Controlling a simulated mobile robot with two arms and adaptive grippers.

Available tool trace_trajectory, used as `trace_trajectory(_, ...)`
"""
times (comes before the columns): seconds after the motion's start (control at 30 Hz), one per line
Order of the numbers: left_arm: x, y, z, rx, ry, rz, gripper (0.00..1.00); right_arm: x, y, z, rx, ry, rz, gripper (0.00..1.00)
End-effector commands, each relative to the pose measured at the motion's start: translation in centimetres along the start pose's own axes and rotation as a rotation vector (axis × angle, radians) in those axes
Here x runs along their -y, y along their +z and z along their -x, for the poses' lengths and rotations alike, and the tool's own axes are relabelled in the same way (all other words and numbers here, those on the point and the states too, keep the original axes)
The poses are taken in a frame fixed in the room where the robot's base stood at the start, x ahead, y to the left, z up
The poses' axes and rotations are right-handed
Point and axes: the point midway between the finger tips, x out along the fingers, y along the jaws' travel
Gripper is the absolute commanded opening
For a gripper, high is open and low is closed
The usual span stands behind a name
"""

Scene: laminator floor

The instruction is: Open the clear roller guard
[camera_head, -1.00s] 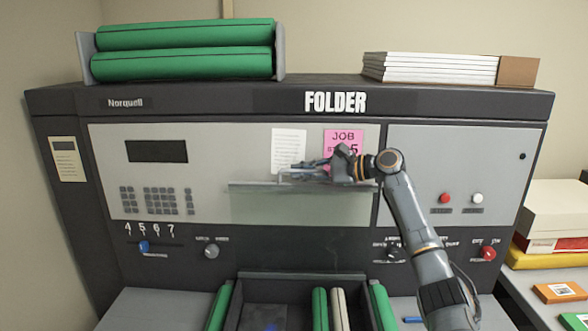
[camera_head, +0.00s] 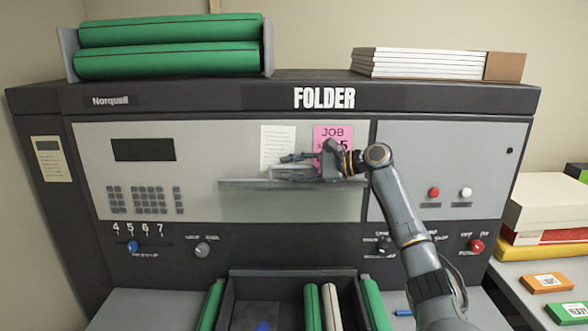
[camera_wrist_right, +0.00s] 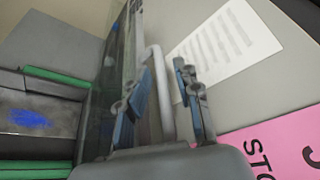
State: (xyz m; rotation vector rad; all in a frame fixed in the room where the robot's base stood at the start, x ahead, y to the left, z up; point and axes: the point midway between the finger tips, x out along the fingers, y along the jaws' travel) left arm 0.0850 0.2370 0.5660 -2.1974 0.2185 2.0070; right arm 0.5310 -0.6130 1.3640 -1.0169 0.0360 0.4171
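The clear roller guard (camera_head: 290,206) is a see-through panel on the front of the folder, below the posted sheets. Its upper edge carries a pale bar handle. My right gripper (camera_head: 284,167) is at this handle, coming from the right. In the right wrist view the handle (camera_wrist_right: 160,88) stands between the two blue-padded fingers of the right gripper (camera_wrist_right: 162,98). A gap shows on the right finger's side; contact on the left side is unclear. The guard's edge (camera_wrist_right: 112,85) shows left of the fingers. My left gripper is out of view.
A white sheet (camera_head: 277,147) and a pink job note (camera_head: 330,134) hang behind the gripper. Green rollers (camera_head: 170,45) and stacked white boards (camera_head: 420,63) lie on top of the machine. An open tray with rollers (camera_head: 232,302) is below. Boxes (camera_head: 545,200) stand at right.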

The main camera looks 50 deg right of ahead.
Motion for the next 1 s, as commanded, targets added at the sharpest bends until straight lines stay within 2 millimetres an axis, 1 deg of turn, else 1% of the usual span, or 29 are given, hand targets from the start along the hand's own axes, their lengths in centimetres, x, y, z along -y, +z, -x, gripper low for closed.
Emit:
trace_trajectory(0.17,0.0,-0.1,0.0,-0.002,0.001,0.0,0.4,0.0,-0.1,1.1,-0.001,0.0,0.0,0.34)
trace_trajectory(0.27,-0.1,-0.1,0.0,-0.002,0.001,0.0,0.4,0.0,-0.1,2.7,-0.002,0.0,0.0,0.34)
trace_trajectory(0.5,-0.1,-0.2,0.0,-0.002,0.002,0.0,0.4,0.0,0.0,7.7,-0.001,0.0,0.0,0.34)
trace_trajectory(0.6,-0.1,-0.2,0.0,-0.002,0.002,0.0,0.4,0.0,0.0,9.5,-0.001,0.0,0.0,0.34)
trace_trajectory(0.7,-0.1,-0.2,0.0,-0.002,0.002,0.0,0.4,0.0,0.0,10.8,-0.001,0.0,0.0,0.34)
trace_trajectory(0.83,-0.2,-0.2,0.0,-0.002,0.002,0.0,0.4,0.0,0.0,11.7,0.0,0.001,0.0,0.34)
trace_trajectory(1.0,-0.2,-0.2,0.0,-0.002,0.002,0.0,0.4,-0.1,0.0,12.0,0.0,0.002,0.0,0.34)
